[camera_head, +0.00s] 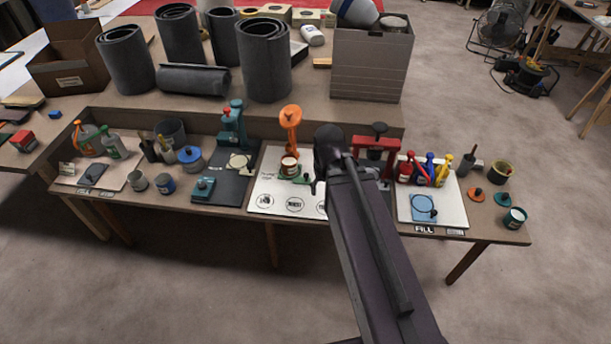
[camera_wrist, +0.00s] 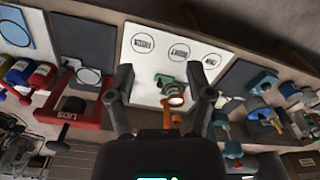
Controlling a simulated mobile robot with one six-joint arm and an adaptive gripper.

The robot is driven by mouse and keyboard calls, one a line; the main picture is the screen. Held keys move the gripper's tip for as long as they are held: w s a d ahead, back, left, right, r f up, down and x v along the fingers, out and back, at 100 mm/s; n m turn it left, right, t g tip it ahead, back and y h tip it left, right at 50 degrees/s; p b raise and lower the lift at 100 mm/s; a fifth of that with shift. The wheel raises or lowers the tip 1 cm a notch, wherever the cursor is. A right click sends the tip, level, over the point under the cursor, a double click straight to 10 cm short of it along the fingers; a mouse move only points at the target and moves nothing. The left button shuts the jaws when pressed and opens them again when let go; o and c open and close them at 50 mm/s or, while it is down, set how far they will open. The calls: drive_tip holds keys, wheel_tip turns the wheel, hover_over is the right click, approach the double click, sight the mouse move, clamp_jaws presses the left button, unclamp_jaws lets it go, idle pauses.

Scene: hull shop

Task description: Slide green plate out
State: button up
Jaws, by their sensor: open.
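In the wrist view the green plate (camera_wrist: 166,80) lies on the white board (camera_wrist: 150,45), beyond the orange stand (camera_wrist: 172,101). My gripper (camera_wrist: 160,85) is open, its two dark fingers on either side of the stand in this view. No contact shows. In the head view my arm hides the right part of the board and most of the gripper.
A red press (camera_head: 376,142) stands right of my arm, beside several coloured bottles (camera_head: 422,168). A teal press (camera_head: 233,125) stands to the left on a dark mat (camera_head: 225,183). A raised shelf with grey rolls (camera_head: 264,60) runs behind.

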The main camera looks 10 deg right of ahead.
sight(306, 174)
drive_tip(key=w+d+f+n+t+y+b, duration=0.1)
drive_tip(key=w+f+b, duration=0.4)
drive_tip(key=w, duration=0.6)
drive_tip(key=w+d+f+n+t+b, duration=0.2)
drive_tip(key=w+f+n+b, duration=0.2)
drive_tip(key=w, duration=0.8)
wheel_tip(306, 174, down, 2)
drive_tip(key=b, duration=0.3)
drive_tip(key=shift+f+t+y, duration=0.25)
drive_tip(key=shift+t+y, duration=0.15)
drive_tip(key=shift+f+b, duration=0.2)
drive_tip(key=shift+b, duration=0.1)
drive_tip(key=b+x, duration=1.2)
drive_tip(key=x, duration=0.1)
drive_tip(key=shift+w+a+f, duration=0.1)
drive_tip(key=shift+f, duration=0.1)
drive_tip(key=shift+c, duration=0.2)
clamp_jaws()
